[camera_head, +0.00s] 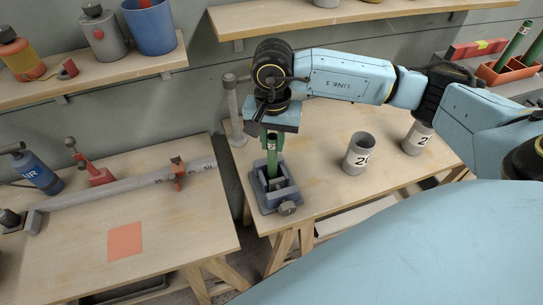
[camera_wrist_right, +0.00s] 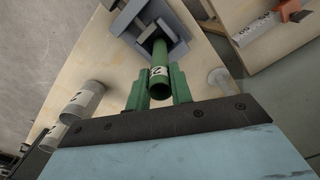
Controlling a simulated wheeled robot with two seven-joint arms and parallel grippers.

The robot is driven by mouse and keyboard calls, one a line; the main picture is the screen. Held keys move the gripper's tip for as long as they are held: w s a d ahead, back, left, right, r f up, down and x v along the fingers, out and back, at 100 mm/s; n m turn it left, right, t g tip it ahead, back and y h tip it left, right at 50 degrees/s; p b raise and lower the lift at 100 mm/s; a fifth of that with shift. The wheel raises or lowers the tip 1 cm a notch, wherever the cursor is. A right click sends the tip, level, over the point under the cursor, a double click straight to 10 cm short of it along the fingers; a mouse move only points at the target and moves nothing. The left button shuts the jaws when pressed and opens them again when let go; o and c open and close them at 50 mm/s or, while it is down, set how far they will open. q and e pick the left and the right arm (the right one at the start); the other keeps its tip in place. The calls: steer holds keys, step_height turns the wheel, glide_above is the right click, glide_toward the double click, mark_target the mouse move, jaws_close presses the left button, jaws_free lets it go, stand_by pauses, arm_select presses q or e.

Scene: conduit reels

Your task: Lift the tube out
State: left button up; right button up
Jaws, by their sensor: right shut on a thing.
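The green tube (camera_head: 272,167) stands upright in the grey-blue vise (camera_head: 291,193) on the right table, its lower end down between the vise's jaws. My right gripper (camera_head: 272,141) is above the vise and shut on the upper part of the tube. In the right wrist view the tube (camera_wrist_right: 159,73), with a white number label, sits between the green fingers of the gripper (camera_wrist_right: 159,90), and its far end reaches into the vise (camera_wrist_right: 178,22). The bottom of the tube is hidden. My left gripper does not show.
Two grey cups with number labels (camera_head: 357,155) (camera_head: 419,134) stand to the right on the same table. A grey post (camera_head: 234,112) stands behind the vise. The left table holds a long measuring rail (camera_head: 120,188) and an orange square (camera_head: 125,241). Red bins with green tubes (camera_head: 508,68) stand far right.

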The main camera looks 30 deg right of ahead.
steer(key=shift+r, duration=0.1)
steer(key=shift+r+p, duration=1.8)
steer(key=shift+r, duration=1.65)
steer(key=shift+a, duration=0.1)
